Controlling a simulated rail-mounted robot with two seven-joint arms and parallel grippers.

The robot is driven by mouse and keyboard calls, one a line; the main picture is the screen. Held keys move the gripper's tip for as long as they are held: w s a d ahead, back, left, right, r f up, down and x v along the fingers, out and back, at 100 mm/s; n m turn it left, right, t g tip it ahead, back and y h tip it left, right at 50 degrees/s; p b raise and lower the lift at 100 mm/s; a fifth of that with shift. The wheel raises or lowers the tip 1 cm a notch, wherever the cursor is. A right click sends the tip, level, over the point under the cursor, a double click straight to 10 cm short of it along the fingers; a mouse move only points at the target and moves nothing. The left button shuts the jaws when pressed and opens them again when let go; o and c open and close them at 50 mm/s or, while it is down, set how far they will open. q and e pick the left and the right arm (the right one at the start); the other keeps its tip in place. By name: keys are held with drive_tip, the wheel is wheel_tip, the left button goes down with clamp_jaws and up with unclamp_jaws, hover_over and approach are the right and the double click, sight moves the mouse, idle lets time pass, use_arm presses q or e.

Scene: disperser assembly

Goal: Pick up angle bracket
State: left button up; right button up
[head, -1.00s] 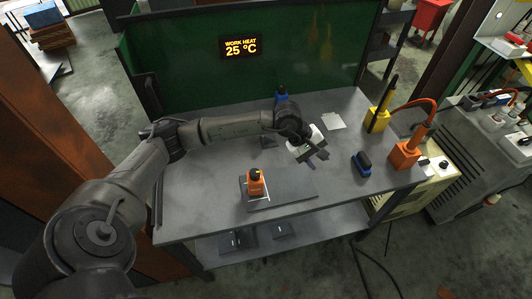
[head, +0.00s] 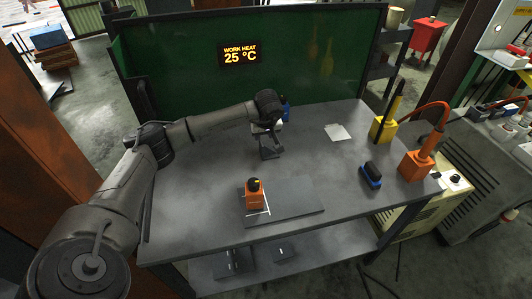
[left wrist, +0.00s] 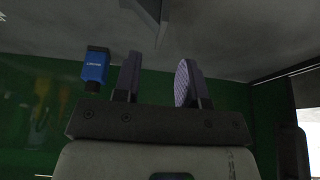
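The dark grey angle bracket (head: 270,151) stands on the workbench near its back middle. My left gripper (head: 268,133) is just above and behind it in the head view, and its fingers are hard to make out there. In the left wrist view the two fingers (left wrist: 157,82) are apart with nothing between them. The bracket (left wrist: 146,16) shows at the top edge of that view, beyond the fingertips and apart from them. My right gripper is in neither view.
An orange device (head: 256,196) sits on a dark plate (head: 300,208) in front. A blue-black block (head: 371,173), yellow tool (head: 381,128) and orange tool (head: 415,163) stand right.

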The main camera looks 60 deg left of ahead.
sight(261, 142)
use_arm(q)
drive_tip(key=shift+b+x, duration=1.05)
drive_tip(key=shift+x, duration=2.1)
drive_tip(key=shift+c, duration=0.2)
clamp_jaws()
drive_tip(key=shift+a, duration=0.1)
